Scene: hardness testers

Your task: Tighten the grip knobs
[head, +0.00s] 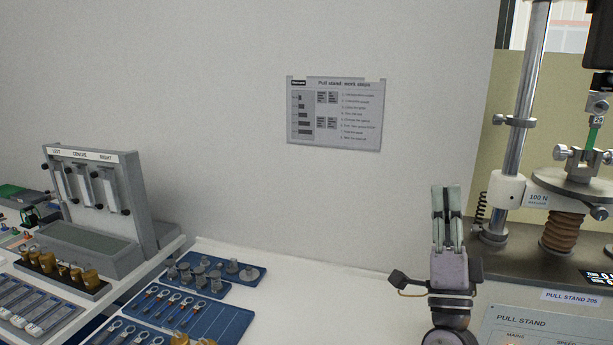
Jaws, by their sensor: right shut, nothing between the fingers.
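The pull stand (513,240) stands at the right, partly cut off by the picture's edge. Its lower grip (582,160) has small grip knobs at its sides, one at the left (561,152) and one at the right (607,157). A green strip (594,132) runs up from the lower grip to the upper grip (598,104). How tight the knobs are cannot be seen. My right gripper (446,190) points upward, shut and empty, left of the stand and apart from the knobs. My left gripper is out of view.
A grey rack (107,200) marked left, centre and right stands at the left. Blue trays (225,322) hold metal parts and ringed pieces; brass weights (62,268) stand nearby. A work-steps sheet (335,115) hangs on the wall. The white bench (310,290) is clear in the middle.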

